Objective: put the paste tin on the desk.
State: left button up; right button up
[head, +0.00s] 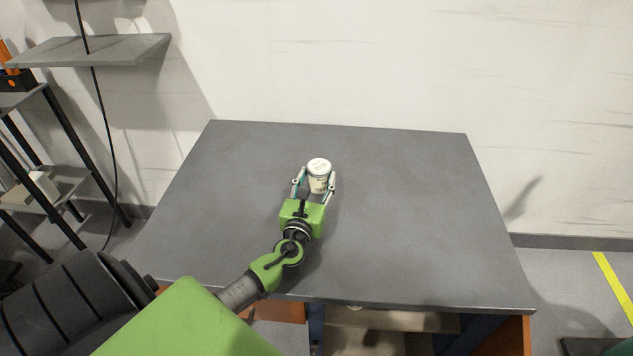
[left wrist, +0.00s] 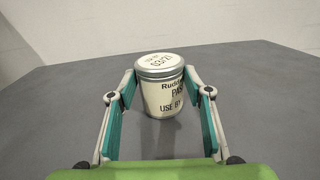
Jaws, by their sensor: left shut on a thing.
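The paste tin (head: 319,174) is a small white cylinder with a printed lid, upright over the middle of the grey desk (head: 400,220). In the left wrist view the tin (left wrist: 162,90) shows a silver-rimmed lid and dark lettering on its side. My left gripper (head: 317,184) has a finger on each side of the tin and is shut on it. In the left wrist view the fingertips (left wrist: 160,82) are at the tin's sides. Whether the tin's base touches the desk or is just above it I cannot tell. My right gripper is not in view.
The desk top is otherwise bare, with free room all around the tin. A white wall (head: 400,60) stands behind it. A grey wall shelf (head: 95,50) and a dark rack (head: 50,180) are at the left.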

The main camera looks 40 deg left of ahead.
pick_arm(q)
jog(key=shift+r, duration=0.1)
jog(key=o, duration=1.4)
jog(key=shift+c, duration=0.2)
jog(key=p+v, duration=0.1)
jog(key=v, duration=1)
jog(key=shift+s+d, duration=0.25)
jog(key=shift+s, duration=0.3)
jog(key=shift+r, duration=0.1)
